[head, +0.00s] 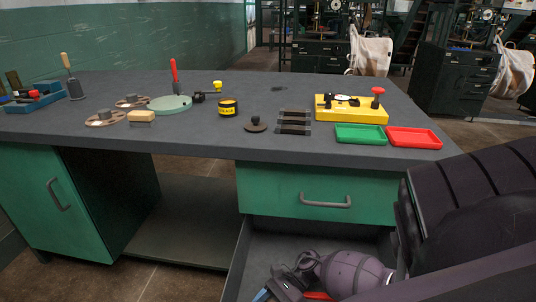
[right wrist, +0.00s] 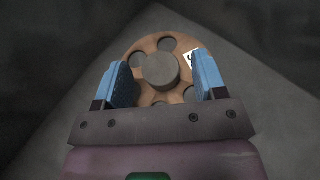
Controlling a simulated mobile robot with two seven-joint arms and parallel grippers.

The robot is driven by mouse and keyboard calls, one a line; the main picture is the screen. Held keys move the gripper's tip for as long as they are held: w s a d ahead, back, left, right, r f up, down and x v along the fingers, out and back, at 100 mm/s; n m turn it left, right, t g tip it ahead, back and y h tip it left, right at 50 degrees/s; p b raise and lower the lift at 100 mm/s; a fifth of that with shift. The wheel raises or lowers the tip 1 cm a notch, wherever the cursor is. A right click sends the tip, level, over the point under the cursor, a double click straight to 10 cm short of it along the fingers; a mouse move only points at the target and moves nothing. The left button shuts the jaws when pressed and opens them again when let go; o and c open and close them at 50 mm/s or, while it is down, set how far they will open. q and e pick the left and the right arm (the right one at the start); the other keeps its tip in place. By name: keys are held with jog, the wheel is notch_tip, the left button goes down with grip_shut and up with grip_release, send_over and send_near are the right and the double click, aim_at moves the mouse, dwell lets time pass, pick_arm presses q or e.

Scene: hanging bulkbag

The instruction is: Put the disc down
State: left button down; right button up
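The disc (right wrist: 143,48) shows in the right wrist view. It is brown and round, with several holes, a white label at its right and a grey hub (right wrist: 160,70) in the middle. My right gripper (right wrist: 165,78) has its two blue fingers apart, one on each side of the hub, with visible gaps. A grey surface lies behind the disc; I cannot tell whether they touch. In the head view my right gripper (head: 283,284) reaches into the open drawer (head: 236,268), and the disc cannot be made out there. My left gripper is not in view.
The grey workbench (head: 210,140) holds two similar brown discs, one of them the near disc (head: 107,118), a yellow box (head: 352,115), a green tray (head: 361,135) and a red tray (head: 414,137). The drawer's walls stand around my right gripper. A red piece (head: 318,295) beside it is unclear.

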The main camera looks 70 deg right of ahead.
jog(key=shift+r, duration=0.1)
jog(key=shift+p+v, duration=0.6)
jog(key=shift+v, duration=3.15)
